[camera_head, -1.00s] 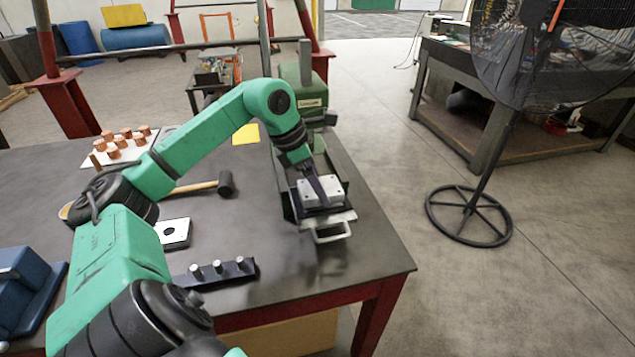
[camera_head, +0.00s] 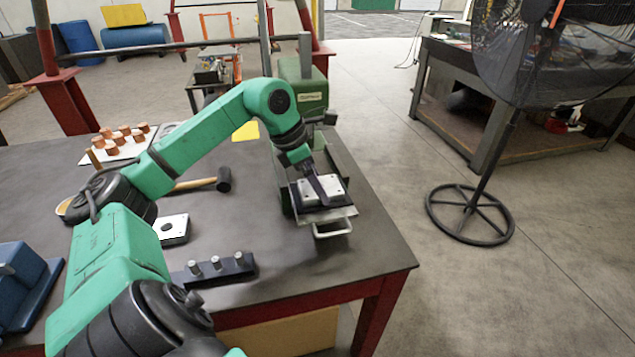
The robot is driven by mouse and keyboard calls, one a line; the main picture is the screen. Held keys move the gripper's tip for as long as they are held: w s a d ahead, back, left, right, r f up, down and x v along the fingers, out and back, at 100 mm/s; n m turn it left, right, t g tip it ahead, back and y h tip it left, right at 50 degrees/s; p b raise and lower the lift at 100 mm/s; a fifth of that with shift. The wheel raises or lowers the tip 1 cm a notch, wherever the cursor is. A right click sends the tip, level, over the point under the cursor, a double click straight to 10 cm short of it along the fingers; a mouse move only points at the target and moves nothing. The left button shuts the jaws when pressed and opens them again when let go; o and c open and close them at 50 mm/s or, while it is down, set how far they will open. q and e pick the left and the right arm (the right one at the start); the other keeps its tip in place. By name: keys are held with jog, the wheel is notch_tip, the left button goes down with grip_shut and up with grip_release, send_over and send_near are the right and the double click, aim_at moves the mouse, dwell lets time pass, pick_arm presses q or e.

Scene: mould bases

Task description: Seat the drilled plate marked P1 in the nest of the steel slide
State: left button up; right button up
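A light grey drilled plate (camera_head: 332,186) with small dark holes lies level over the dark nest of the steel slide (camera_head: 330,213). Any P1 mark is too small to read. The slide has a pale loop handle at its front and sits at the table's right end, before a green machine. My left gripper (camera_head: 321,190) points down at the plate, with a dark finger across its top. I cannot tell whether the fingers grip it, or whether the plate rests fully in the nest. My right gripper is not in view.
A second plate with a dark round hole (camera_head: 174,229), a dark bar with pegs (camera_head: 218,268) and a mallet (camera_head: 222,180) lie on the table (camera_head: 290,275). Copper cylinders stand on a white sheet at the back left. The green machine (camera_head: 303,88) rises behind the slide.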

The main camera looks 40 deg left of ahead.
aim_at(308, 188)
pick_arm(q)
jog(key=o, duration=1.6)
jog(key=shift+c, duration=0.2)
jog(key=shift+f, duration=0.15)
jog(key=shift+s, duration=0.1)
jog(key=v, duration=0.5)
jog(key=shift+a+r+b, duration=0.15)
jog(key=shift+r+b, duration=0.1)
jog(key=shift+b, duration=0.15)
jog(key=p+v, duration=0.1)
jog(key=v, duration=0.8)
jog(key=shift+r, duration=0.15)
